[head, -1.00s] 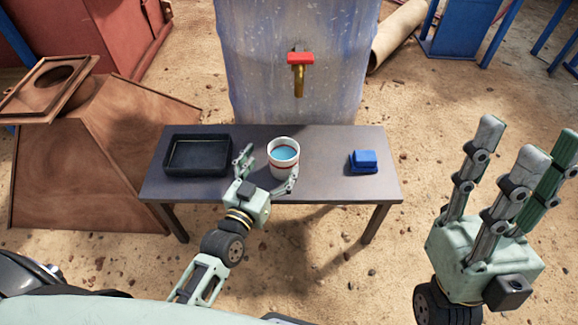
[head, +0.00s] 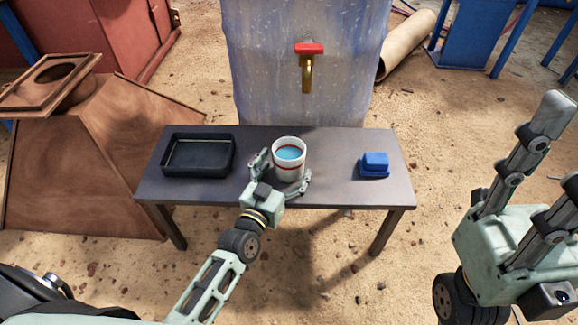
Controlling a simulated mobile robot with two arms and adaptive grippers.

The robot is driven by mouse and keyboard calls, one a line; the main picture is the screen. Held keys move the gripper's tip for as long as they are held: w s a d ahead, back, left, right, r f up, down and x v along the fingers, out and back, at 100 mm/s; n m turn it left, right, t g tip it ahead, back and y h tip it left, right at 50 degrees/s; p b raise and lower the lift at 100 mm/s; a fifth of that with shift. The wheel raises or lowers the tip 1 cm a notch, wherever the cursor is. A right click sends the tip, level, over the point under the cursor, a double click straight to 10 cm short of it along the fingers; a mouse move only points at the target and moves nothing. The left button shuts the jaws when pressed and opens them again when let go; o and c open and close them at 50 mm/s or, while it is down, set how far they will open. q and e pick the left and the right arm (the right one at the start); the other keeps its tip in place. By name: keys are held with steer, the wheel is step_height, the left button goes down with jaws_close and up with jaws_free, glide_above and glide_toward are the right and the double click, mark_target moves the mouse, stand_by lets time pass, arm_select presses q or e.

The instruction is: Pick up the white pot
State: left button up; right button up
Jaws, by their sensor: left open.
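The white pot (head: 289,171) stands upright on the dark table (head: 335,180), near its middle. It has a red band and blue contents that look like liquid. My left gripper (head: 284,178) is open at the pot's near side, with one finger to the left of it and one to the right. I cannot tell whether the fingers touch it. My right gripper (head: 550,160) is raised at the right edge, well away from the table, with part of it cut off by the frame. It holds nothing that I can see.
A black tray (head: 198,173) lies on the left of the table and a blue block-like object (head: 375,164) on the right. Behind the table stands a blue barrel (head: 275,85) with a red-handled tap (head: 308,65). Bare tabletop separates the pot from the blue object.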

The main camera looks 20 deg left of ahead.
arm_select(q)
steer(key=shift+w+d+b, duration=0.15)
steer(key=shift+w+b, duration=0.15)
steer(key=shift+w, duration=1)
steer(key=shift+c, duration=0.5)
steer(key=c, duration=1.5)
